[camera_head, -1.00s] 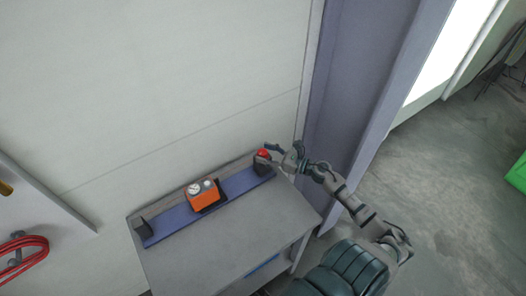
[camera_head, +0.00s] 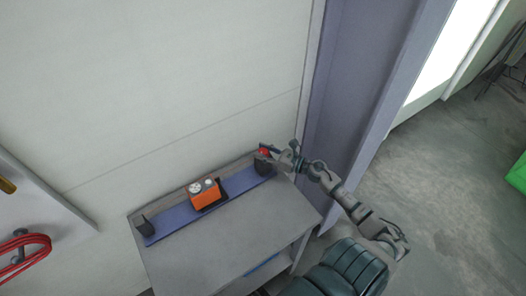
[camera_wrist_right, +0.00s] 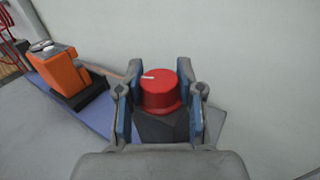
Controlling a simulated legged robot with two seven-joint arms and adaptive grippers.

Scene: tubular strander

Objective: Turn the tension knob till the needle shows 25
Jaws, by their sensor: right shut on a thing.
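The red tension knob (camera_wrist_right: 161,92) has a white pointer line on top and sits on a dark block at the right end of a blue rail. My right gripper (camera_wrist_right: 160,95) has its fingers on either side of the knob and is shut on it. In the head view the right gripper (camera_head: 270,155) covers much of the knob. The orange gauge box (camera_head: 204,193) stands on the rail to the left, with a round white dial (camera_head: 195,187) on top. The needle is too small to read. My left gripper is out of view.
The grey table (camera_head: 215,247) has a clear top in front of the blue rail (camera_head: 175,219). A dark block (camera_head: 144,225) stands at the rail's left end. A wall is behind, and a purple-grey post (camera_head: 352,90) rises at right. A red coiled cable (camera_head: 25,247) hangs at far left.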

